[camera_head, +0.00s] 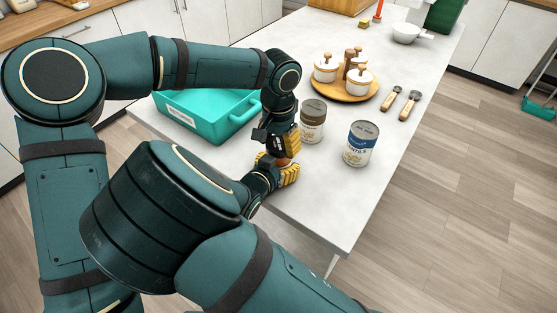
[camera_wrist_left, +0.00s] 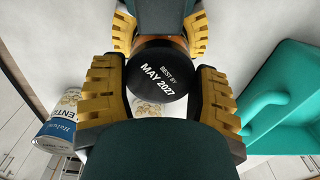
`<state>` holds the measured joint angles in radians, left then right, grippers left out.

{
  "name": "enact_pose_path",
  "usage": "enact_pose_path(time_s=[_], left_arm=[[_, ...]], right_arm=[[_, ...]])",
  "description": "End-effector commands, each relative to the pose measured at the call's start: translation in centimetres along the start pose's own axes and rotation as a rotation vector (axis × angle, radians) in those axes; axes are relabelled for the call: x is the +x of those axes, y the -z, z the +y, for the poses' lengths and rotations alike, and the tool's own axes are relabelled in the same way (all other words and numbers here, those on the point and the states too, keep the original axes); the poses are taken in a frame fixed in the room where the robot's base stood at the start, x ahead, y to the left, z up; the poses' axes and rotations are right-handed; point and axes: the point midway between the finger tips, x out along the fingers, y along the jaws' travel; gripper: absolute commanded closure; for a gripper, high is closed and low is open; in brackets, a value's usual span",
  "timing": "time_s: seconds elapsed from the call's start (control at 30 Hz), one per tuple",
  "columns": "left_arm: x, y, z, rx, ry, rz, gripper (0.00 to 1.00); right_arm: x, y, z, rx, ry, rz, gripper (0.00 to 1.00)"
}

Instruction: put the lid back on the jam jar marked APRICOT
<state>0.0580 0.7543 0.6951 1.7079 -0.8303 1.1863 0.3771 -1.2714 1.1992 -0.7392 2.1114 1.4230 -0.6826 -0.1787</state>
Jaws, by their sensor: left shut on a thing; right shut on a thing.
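The black lid (camera_wrist_left: 160,74), printed "BEST BY MAY 2027", sits between the yellow fingers of my left gripper (camera_wrist_left: 160,98), which is shut on it. Under its far edge shows an orange strip of the jam jar (camera_wrist_left: 179,41). My right gripper (camera_wrist_left: 160,35) is shut around the jar from the opposite side. In the head view my left gripper (camera_head: 283,142) is directly above my right gripper (camera_head: 281,172), with a bit of the orange-red jar (camera_head: 283,162) between them. The jar's label is hidden, so I cannot read APRICOT. I cannot tell whether the lid is seated.
A brown-topped can (camera_head: 312,121) and a blue can (camera_head: 360,144) stand close to the right of my grippers. A teal tray (camera_head: 212,128) lies left. A wooden board (camera_head: 345,91) with white pots and two scoops (camera_head: 409,105) are behind. The table's front right is clear.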

Motion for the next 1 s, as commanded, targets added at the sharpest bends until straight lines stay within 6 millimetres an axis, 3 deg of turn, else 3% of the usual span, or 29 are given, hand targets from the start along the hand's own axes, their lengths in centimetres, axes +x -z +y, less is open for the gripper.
enact_pose_path(time_s=[0.23, 0.37, 0.4, 0.47, 0.83, 1.0], left_arm=[[0.0, 0.0, 0.0, 0.165, 0.0, 0.0, 0.8], [0.0, 0.0, 0.0, 0.155, 0.0, 0.0, 0.81], [0.1, 0.0, 0.0, 0.155, 0.0, 0.0, 0.28], [0.1, 0.0, 0.0, 0.154, 0.0, 0.0, 0.07], [-0.2, 0.0, 0.0, 0.153, 0.001, 0.001, 0.06], [-2.2, 0.0, 0.0, 0.151, 0.003, 0.002, 0.06]], right_arm=[[0.0, -0.1, 0.0, -0.001, 0.0, -0.001, 1.0], [0.0, -0.1, 0.0, -0.001, 0.0, -0.001, 1.0], [0.0, -0.1, 0.0, -0.001, 0.0, -0.001, 1.0], [0.0, -0.1, 0.0, -0.001, 0.0, -0.001, 1.0], [0.0, -0.1, 0.0, -0.001, 0.0, -0.001, 1.0], [0.0, -0.1, 0.0, -0.001, 0.0, -0.001, 1.0]])
